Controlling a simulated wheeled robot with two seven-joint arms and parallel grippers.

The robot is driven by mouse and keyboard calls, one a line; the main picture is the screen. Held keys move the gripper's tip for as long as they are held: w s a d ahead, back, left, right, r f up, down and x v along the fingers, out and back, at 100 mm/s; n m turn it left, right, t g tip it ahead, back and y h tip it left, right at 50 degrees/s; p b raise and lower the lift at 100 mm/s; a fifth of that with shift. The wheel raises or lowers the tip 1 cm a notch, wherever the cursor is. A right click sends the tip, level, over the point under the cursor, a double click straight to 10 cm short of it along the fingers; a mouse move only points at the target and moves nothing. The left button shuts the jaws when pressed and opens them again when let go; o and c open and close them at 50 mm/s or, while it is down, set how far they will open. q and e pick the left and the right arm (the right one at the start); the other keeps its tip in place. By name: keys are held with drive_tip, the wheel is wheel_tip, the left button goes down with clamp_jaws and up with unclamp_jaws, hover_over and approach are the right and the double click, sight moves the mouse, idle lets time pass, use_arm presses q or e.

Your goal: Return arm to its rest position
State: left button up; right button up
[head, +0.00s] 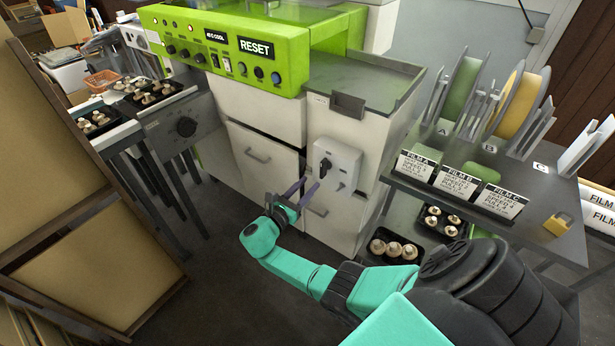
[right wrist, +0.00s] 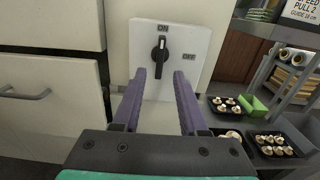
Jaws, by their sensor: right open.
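My right gripper (head: 299,194) is in front of the white cabinet, with its two purple fingers apart and nothing between them. In the right wrist view the open fingers (right wrist: 160,88) point toward a white switch box (right wrist: 193,52) with a black rotary knob (right wrist: 159,57). The knob stands upright, pointing at the ON label. The fingertips appear below and apart from the knob, though the exact gap is hard to tell. The switch box also shows in the head view (head: 343,160). My right arm is teal and reaches in from the lower right. My left gripper is not in view.
A green control panel (head: 230,45) tops the machine. At right is a film shelf (head: 560,240) with rolls and label cards. Black trays of mushrooms (head: 390,262) sit below it. More trays stand on the conveyor (head: 125,128) at left, beside a brown panel (head: 85,200).

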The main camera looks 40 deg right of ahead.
drive_tip(key=s+a+f+m+g+y+p, duration=0.1)
drive_tip(key=s+f+m+g+y+p, duration=0.15)
drive_tip(key=s+f+y, duration=0.5)
drive_tip(key=s+f+m+g+y+p, duration=0.1)
drive_tip(key=s+f+m+y+p, duration=0.15)
drive_tip(key=s+f, duration=0.9)
drive_tip(key=s+a+f+m+y+p, duration=0.2)
drive_tip(key=s+a+f+m+y, duration=0.1)
drive_tip(key=s+m, duration=0.4)
drive_tip(key=s+a+f+m+y+p, duration=0.2)
drive_tip(key=s+a+f+m+y, duration=0.2)
drive_tip(key=s, duration=0.9)
wheel_tip(320, 180, down, 5)
drive_tip(key=a+m, duration=0.1)
drive_tip(key=m, duration=0.2)
drive_tip(key=shift+r+g, duration=0.2)
drive_tip(key=shift+g, duration=0.15)
drive_tip(key=shift+w+a, duration=0.1)
